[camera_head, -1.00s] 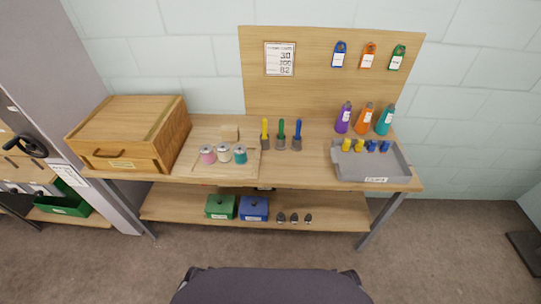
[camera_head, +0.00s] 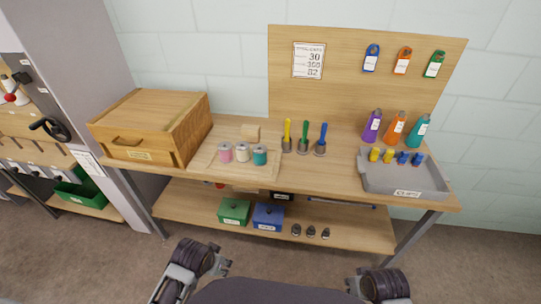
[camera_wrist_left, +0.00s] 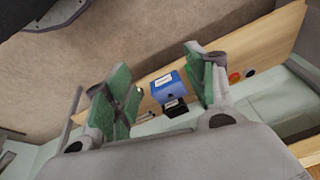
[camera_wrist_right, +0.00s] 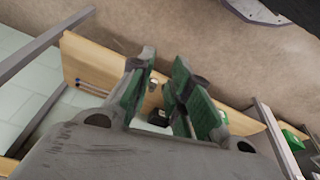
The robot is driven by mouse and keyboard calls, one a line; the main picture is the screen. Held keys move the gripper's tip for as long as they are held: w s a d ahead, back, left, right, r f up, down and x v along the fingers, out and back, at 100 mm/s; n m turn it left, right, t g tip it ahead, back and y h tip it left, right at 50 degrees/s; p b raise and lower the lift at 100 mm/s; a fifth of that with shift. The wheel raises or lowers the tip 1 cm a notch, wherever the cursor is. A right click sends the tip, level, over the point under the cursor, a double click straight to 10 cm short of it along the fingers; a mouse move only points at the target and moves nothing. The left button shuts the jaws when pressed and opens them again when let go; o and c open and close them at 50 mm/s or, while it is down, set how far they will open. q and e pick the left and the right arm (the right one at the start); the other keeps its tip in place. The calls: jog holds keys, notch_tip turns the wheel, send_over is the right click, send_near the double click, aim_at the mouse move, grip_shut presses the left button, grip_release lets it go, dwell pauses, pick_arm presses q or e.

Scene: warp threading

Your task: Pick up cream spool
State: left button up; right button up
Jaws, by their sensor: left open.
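The cream spool (camera_head: 243,153) stands upright on a thin wooden board on the table, between a pink spool (camera_head: 226,153) and a teal spool (camera_head: 260,156). My left gripper (camera_head: 222,258) is low in front of the table, well short of the spools. In the left wrist view its green-padded fingers (camera_wrist_left: 160,80) are spread apart with nothing between them. My right gripper (camera_head: 355,282) is low at the front right. In the right wrist view its fingers (camera_wrist_right: 162,75) stand apart and empty. Neither wrist view shows the spools.
A wooden box (camera_head: 150,127) stands left of the spools. A beige block (camera_head: 250,132) is behind them. Several upright colored tools (camera_head: 304,138) stand to the right, then a grey tray (camera_head: 405,180) and bottles (camera_head: 395,128). Green (camera_head: 234,211) and blue (camera_head: 268,216) boxes sit on the lower shelf.

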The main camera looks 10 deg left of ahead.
notch_tip(320, 180, down, 20)
jog(key=d+b, duration=0.1)
jog(key=b, duration=0.1)
pick_arm(q)
jog(key=w+d+r+m+t+y, duration=0.1)
jog(key=w+r+m+t, duration=0.6)
jog(key=w+m, duration=0.6)
jog(key=w+d+r+m+t+y, duration=0.1)
jog(key=w+r+m+t, duration=0.6)
jog(key=m, duration=1.2)
jog(key=shift+w+d+r, duration=0.3)
jog(key=shift+w+r, duration=1.25)
jog(key=shift+w, duration=1.4)
pick_arm(e)
jog(key=s+d+f, duration=0.2)
jog(key=s+f, duration=0.4)
jog(key=f, duration=0.4)
jog(key=s+d+f, duration=0.1)
jog(key=s+f, duration=0.5)
jog(key=f, duration=0.4)
jog(key=shift+s+d+g, duration=0.15)
jog(key=shift+d+g, duration=0.15)
jog(key=shift+d, duration=0.1)
